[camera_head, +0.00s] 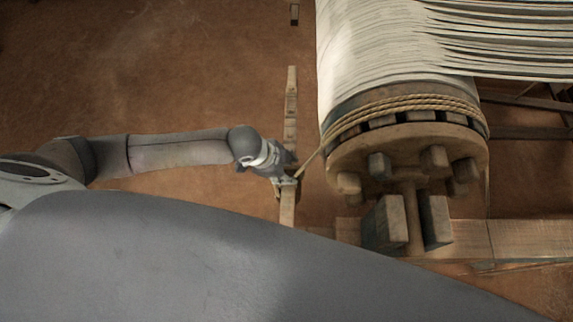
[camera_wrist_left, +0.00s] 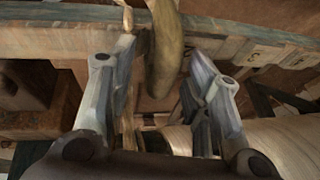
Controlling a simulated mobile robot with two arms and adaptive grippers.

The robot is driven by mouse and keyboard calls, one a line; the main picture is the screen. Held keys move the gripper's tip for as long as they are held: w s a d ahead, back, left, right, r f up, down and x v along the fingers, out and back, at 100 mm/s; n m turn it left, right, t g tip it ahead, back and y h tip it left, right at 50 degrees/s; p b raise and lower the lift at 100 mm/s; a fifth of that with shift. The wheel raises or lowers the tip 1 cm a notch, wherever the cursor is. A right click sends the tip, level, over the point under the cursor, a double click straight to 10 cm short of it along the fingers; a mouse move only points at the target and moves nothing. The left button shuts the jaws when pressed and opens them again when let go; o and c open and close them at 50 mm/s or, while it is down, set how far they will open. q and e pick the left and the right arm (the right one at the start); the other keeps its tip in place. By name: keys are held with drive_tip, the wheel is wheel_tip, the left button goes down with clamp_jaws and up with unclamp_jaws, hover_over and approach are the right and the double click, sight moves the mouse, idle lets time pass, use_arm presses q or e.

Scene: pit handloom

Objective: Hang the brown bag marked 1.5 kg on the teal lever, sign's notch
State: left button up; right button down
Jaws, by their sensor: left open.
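The lever (camera_head: 290,105) is a long narrow wooden bar left of the loom's roller. In the left wrist view the lever (camera_wrist_left: 60,38) crosses the top, with faint teal along its edge and small marked plates (camera_wrist_left: 250,52) at right. My left gripper (camera_head: 287,180) is at the lever's near part. Its fingers are apart in the wrist view, on either side of a tan, curved hanging piece (camera_wrist_left: 165,75) in front of the lever. I cannot tell whether this is rope or part of a bag. No brown bag marked 1.5 kg can be made out. My right gripper is out of view.
The roller (camera_head: 410,145) with pale warp threads (camera_head: 375,45), wound rope (camera_head: 400,105) and pegs stands just right of the lever. A rope runs from it toward my left gripper. A wooden beam (camera_head: 500,240) lies at lower right. Bare earth floor is open at upper left.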

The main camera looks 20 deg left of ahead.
use_arm(q)
drive_tip(key=v, duration=1.2)
drive_tip(key=shift+r, duration=0.15)
drive_tip(key=shift+d, duration=0.2)
